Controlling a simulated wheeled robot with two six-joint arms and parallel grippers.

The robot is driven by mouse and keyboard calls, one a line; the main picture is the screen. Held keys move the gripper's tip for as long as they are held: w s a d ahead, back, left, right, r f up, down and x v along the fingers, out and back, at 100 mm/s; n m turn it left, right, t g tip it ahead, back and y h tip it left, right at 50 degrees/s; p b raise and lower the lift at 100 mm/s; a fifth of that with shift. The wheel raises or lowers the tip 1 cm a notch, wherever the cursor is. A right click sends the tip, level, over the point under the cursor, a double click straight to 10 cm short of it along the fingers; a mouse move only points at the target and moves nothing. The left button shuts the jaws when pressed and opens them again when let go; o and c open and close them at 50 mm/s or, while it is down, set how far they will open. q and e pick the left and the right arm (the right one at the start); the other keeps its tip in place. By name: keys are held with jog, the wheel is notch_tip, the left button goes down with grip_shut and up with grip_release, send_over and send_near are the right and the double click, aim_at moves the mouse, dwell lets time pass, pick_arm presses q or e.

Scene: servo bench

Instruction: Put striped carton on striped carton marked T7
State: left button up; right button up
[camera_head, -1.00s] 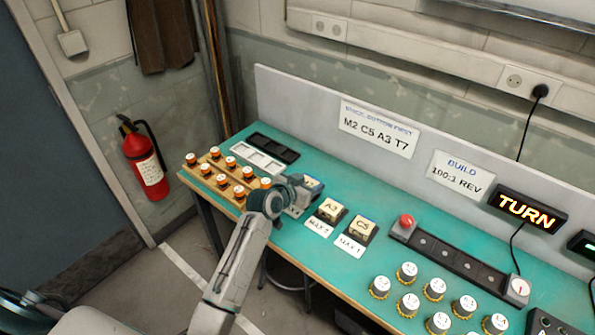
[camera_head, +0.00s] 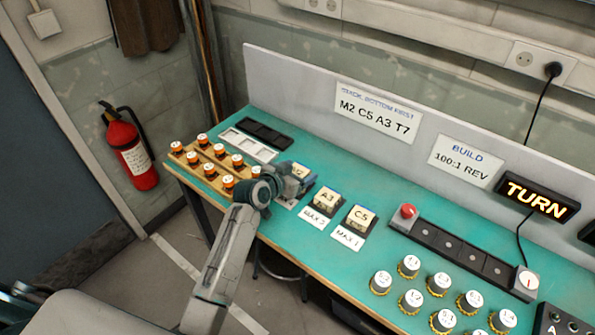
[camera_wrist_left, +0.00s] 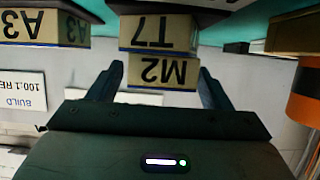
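My left gripper (camera_head: 288,178) is at the left part of the bench, with its fingers on either side of the carton marked M2 (camera_wrist_left: 163,72). It appears shut on it. The left wrist view is upside down: the carton marked T7 (camera_wrist_left: 158,33) lies directly under M2 there, and I cannot tell whether they touch. In the head view the gripper partly hides this pair, and stripes are not clear. The carton marked A3 (camera_head: 327,196) and the carton marked C5 (camera_head: 361,217) stand to the right, apart. My right gripper is not in view.
A wooden rack (camera_head: 190,158) of orange-bodied knobs and a white tray (camera_head: 236,137) are left of the gripper. A dark strip with a red button (camera_head: 408,211) and several white-topped knobs (camera_head: 411,300) are to the right. A back panel (camera_head: 290,95) runs behind.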

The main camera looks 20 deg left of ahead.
pick_arm(q)
jog(key=b+v, duration=0.2)
jog(key=v, duration=0.9)
jog(key=shift+s+a+r, duration=0.15)
jog(key=shift+s+r, duration=0.05)
jog(key=shift+s, duration=0.15)
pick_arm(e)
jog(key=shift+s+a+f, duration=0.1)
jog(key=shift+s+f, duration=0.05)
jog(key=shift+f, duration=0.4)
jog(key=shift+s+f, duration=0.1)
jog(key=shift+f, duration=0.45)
